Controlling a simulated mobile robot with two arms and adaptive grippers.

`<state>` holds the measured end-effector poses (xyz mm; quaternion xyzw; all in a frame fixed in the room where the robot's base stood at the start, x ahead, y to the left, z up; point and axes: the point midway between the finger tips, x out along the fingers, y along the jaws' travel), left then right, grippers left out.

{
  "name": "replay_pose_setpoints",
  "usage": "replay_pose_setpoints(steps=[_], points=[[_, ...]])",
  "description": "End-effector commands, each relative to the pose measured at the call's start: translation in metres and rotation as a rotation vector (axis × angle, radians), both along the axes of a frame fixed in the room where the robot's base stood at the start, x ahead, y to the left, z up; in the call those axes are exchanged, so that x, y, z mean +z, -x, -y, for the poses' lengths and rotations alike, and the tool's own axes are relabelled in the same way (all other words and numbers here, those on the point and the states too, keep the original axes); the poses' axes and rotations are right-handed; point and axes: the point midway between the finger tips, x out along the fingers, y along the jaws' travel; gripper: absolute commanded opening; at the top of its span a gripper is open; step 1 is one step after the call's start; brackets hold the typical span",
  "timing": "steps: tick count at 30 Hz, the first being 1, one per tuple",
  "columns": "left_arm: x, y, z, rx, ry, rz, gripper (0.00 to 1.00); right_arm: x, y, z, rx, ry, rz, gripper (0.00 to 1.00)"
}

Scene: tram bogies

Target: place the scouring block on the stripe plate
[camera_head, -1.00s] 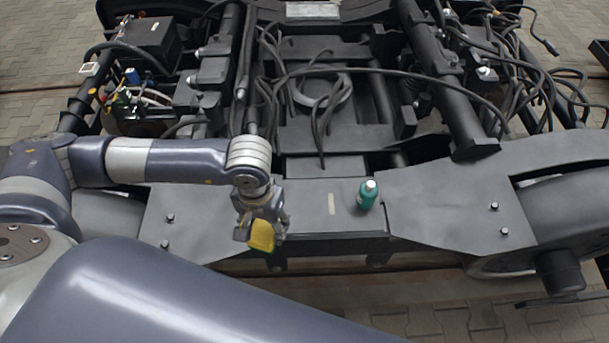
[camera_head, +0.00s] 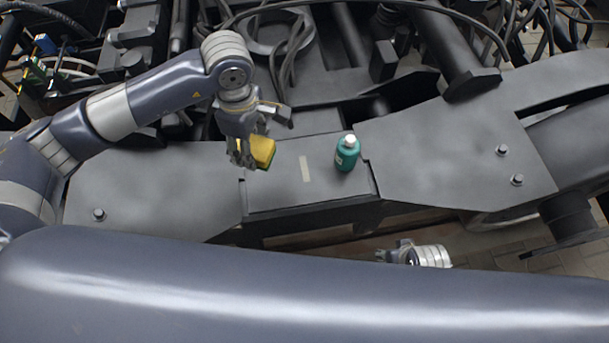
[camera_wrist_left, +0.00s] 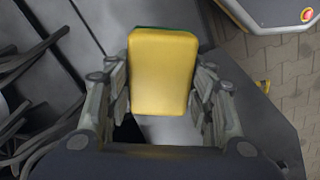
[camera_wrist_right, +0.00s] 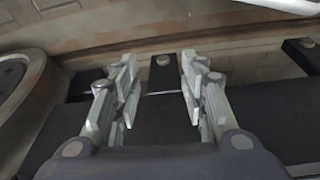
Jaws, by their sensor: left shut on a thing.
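The scouring block (camera_head: 262,152) is yellow with a green side. My left gripper (camera_head: 246,152) is shut on it and holds it over the left end of the stripe plate (camera_head: 284,193). In the left wrist view the block (camera_wrist_left: 163,72) sits between the fingers, yellow face to the camera. The stripe plate is a flat grey plate with a short pale stripe (camera_head: 305,169) right of the block. I cannot tell how high the block is above the plate. My right gripper (camera_head: 388,252) shows low in the head view; in the right wrist view (camera_wrist_right: 160,95) its fingers are apart and empty.
A teal bottle with a white cap (camera_head: 347,153) stands on the plate, right of the stripe. Dark cables (camera_head: 290,50) and bogie frame parts lie behind. A wide grey frame plate (camera_head: 440,150) with bolts is at the right.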

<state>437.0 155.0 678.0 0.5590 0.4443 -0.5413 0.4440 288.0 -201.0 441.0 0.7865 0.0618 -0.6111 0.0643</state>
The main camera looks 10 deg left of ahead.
Motion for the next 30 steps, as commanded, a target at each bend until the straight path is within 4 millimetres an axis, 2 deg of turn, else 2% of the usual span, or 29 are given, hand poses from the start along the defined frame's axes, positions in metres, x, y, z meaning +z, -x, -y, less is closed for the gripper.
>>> replay_pose_setpoints(steps=[1, 3, 9, 12, 16, 24, 30], points=[[-0.014, -0.004, 0.004, 0.068, 0.006, 0.0, 0.26, 0.005, -0.002, 0.0, -0.001, -0.001, 0.015, 0.4], [-0.02, -0.009, 0.007, 0.166, 0.009, -0.003, 0.26, 0.022, -0.003, 0.001, -0.003, -0.001, 0.026, 0.4], [-0.03, -0.019, 0.013, 0.384, 0.018, -0.009, 0.26, 0.064, 0.005, 0.003, -0.007, -0.002, 0.051, 0.4], [-0.032, -0.022, 0.015, 0.449, 0.02, -0.013, 0.26, 0.077, 0.009, 0.003, -0.008, -0.002, 0.057, 0.4], [-0.038, -0.023, 0.016, 0.49, 0.02, -0.017, 0.26, 0.084, 0.012, 0.004, -0.009, -0.002, 0.06, 0.4], [-0.085, -0.022, 0.016, 0.494, 0.019, -0.02, 0.26, 0.08, 0.014, 0.004, -0.009, -0.002, 0.061, 0.4], [-0.1, -0.022, 0.016, 0.493, 0.019, -0.018, 0.26, 0.078, 0.013, 0.004, -0.009, -0.002, 0.061, 0.4]])
